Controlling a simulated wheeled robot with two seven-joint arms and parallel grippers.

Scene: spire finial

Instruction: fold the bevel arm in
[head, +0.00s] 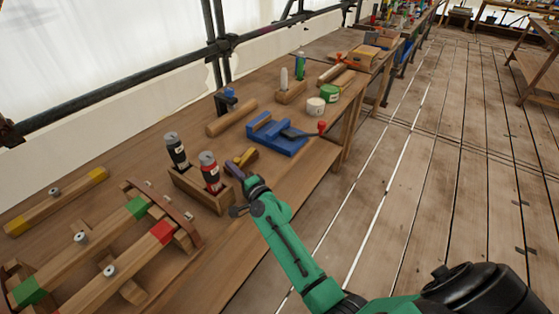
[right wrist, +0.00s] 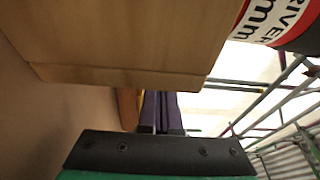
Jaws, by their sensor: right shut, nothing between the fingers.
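The bevel appears to be the small brown and yellow tool (head: 245,157) on the bench, just beyond the wooden driver holder. Whether its arm is open or folded is too small to tell. My right gripper (head: 233,169) has its purple fingers shut and empty, close beside the bevel's near end; I cannot tell whether they touch it. In the right wrist view, the shut fingers (right wrist: 160,98) point away past the wooden block, with a thin brown and yellow strip (right wrist: 141,104) partly hidden behind them. My left gripper is not in view.
The wooden holder (head: 190,186) with black and red drivers stands close to my gripper; its block (right wrist: 120,45) fills much of the wrist view. A blue fixture (head: 277,136) with a red-knobbed lever lies beyond. A wooden frame (head: 95,250) sits front left.

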